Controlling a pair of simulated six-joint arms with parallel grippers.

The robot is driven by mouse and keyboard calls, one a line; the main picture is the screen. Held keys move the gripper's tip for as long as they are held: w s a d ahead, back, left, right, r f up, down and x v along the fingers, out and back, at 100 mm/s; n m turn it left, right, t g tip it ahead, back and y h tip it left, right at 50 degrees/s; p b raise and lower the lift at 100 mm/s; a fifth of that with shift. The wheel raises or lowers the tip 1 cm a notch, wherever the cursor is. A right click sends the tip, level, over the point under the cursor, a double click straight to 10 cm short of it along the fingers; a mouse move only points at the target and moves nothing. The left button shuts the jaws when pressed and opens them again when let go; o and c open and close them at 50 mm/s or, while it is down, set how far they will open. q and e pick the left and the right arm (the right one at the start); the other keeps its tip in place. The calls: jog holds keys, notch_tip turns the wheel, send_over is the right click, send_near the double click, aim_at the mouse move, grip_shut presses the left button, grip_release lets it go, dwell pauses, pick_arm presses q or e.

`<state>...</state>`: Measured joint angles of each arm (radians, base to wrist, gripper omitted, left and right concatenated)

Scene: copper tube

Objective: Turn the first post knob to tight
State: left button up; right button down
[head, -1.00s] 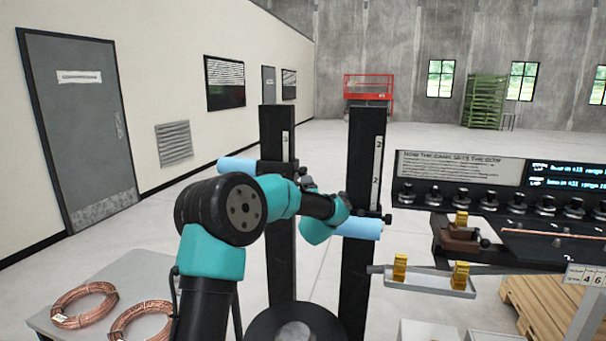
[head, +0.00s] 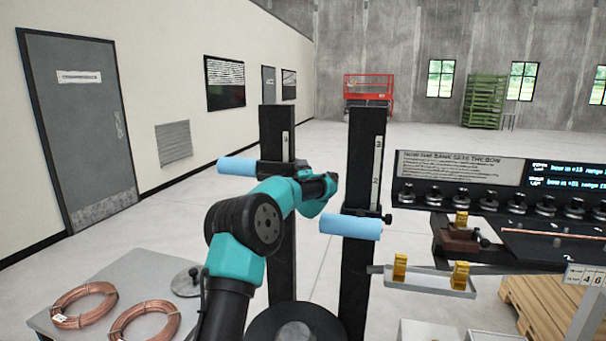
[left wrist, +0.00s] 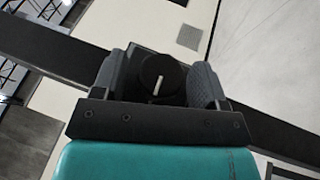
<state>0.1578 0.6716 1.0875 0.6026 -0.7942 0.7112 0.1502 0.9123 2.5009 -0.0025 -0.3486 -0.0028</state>
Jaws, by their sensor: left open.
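Two dark posts stand in the head view, a left post (head: 277,135) and a right post (head: 368,150), each carrying a pale blue roller. A round black knob (left wrist: 171,72) with a white pointer mark shows face-on in the left wrist view, against a dark block on a post. The pointer is nearly upright in that picture. My left gripper (left wrist: 158,88) is open, with a grey finger on either side of the knob; contact cannot be told. In the head view my left wrist is between the posts and its fingertips are not clear. The right post's knob (head: 388,218) is in the open.
A bank of black knobs (head: 433,195) with a display stands at the right. A tray (head: 425,283) with brass pieces is right of the right post. Copper coils (head: 84,304) lie on a grey table at lower left. A metal disc (head: 187,281) is beside them.

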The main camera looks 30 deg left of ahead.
pick_arm(q)
jog(key=c, duration=0.9)
jog(key=shift+c, duration=0.2)
jog(key=shift+r+m+g+h, duration=0.15)
jog(key=shift+m+g+h, duration=0.4)
jog(key=shift+h, duration=0.25)
jog(key=shift+g+h, duration=0.3)
jog(key=shift+g, duration=0.05)
jog(key=shift+r+m+g+h, duration=0.1)
jog(key=shift+m+g+h, duration=0.6)
jog(key=shift+g, duration=0.4)
jog(key=shift+g+h, duration=0.3)
jog(key=shift+h, duration=0.1)
